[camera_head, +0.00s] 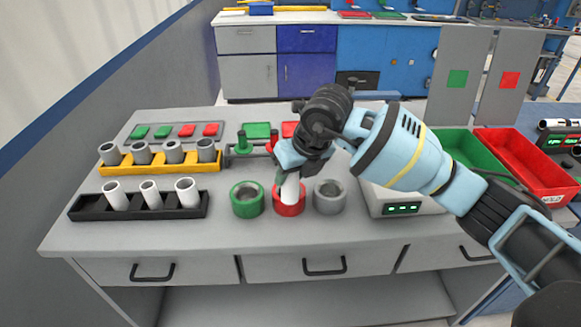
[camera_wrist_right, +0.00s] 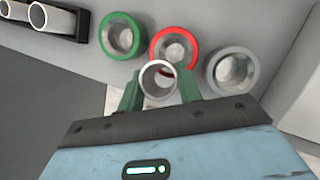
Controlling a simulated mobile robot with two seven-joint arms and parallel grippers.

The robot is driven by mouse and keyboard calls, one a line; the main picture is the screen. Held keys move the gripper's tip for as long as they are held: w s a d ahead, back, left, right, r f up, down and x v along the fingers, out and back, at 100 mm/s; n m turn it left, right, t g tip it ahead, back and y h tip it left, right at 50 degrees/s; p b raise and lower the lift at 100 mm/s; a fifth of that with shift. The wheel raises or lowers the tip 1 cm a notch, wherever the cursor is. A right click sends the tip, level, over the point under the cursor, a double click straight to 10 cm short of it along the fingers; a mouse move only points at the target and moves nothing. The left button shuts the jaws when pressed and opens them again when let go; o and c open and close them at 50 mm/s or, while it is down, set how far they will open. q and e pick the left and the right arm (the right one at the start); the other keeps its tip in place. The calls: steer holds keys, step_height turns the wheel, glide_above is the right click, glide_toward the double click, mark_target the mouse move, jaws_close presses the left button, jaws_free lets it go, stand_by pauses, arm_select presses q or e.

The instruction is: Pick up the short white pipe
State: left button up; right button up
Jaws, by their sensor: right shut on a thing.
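My right gripper (camera_head: 288,165) is shut on a short white pipe (camera_head: 290,188), held nearly upright at the red ring holder (camera_head: 289,209). In the right wrist view the green fingers of my right gripper (camera_wrist_right: 160,92) sit on both sides of the white pipe (camera_wrist_right: 158,77), whose open end shows. There the red ring (camera_wrist_right: 174,45) lies just beyond the pipe. I cannot tell how far the pipe's lower end is inside the ring. Other white pipes (camera_head: 149,194) stand tilted in the black rack (camera_head: 135,213) at the left. My left gripper is not in view.
A green ring (camera_head: 247,209) and a grey ring (camera_head: 330,206) flank the red one. A yellow rack (camera_head: 160,169) with several grey pipes stands behind the black rack. A device with a green display (camera_head: 402,209), a green bin (camera_head: 465,146) and a red bin (camera_head: 530,170) are at the right.

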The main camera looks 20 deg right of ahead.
steer(key=s+a+r, duration=0.1)
steer(key=s+a, duration=0.2)
steer(key=s, duration=0.8)
steer(key=shift+s+a, duration=0.25)
steer(key=shift+s, duration=0.1)
